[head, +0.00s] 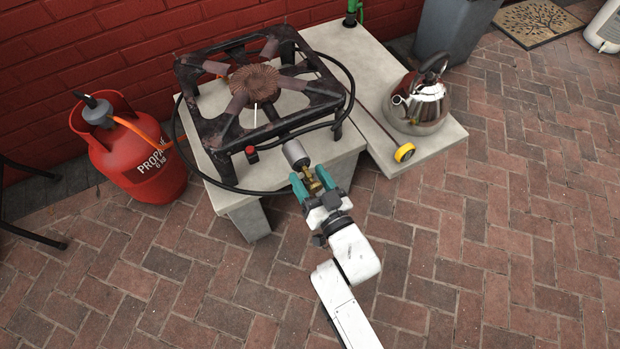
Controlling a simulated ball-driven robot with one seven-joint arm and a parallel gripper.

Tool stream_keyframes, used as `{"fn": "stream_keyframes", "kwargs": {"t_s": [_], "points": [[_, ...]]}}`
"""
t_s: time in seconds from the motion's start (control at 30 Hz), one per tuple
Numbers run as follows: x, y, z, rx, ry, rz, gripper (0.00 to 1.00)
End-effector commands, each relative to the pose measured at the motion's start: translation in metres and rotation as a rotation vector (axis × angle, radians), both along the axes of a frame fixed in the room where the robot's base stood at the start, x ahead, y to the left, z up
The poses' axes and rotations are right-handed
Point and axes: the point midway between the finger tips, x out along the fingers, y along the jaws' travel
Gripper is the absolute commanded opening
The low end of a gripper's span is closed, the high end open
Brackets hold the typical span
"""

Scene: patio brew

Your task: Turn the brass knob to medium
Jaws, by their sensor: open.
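A brass fitting (313,186), which looks like the brass knob, shows at the front edge of the burner's slab, beside a grey cylinder (295,153). My gripper (311,177) is open, with one teal finger on each side of the brass piece. From this view I cannot tell whether the fingers touch it. The fingers and wrist hide part of the knob, so its setting cannot be read. The black iron burner (215,130) stands on the pale slab, its rusty head (258,82) in the middle with a thin white stick beside it.
A red propane cylinder (140,165) with an orange hose stands at left. A black hose loops around the burner. A small red switch (251,151) sits at its front. A steel kettle (418,104) and a yellow-ended roller (404,153) are at right. The brick paving in front is clear.

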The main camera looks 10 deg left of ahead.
Motion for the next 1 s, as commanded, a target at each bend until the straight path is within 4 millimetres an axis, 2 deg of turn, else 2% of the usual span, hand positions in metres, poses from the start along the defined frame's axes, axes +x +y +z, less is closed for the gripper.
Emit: {"fn": "stream_keyframes", "kwargs": {"t_s": [0.27,0.87,1.0], "points": [[0.0012,0.0009,-0.0004,-0.001,0.002,0.000,0.60],[0.0008,0.0007,-0.0010,-0.001,0.003,0.000,0.05],[0.0009,0.0003,-0.0021,-0.019,-0.008,-0.001,0.04]]}}
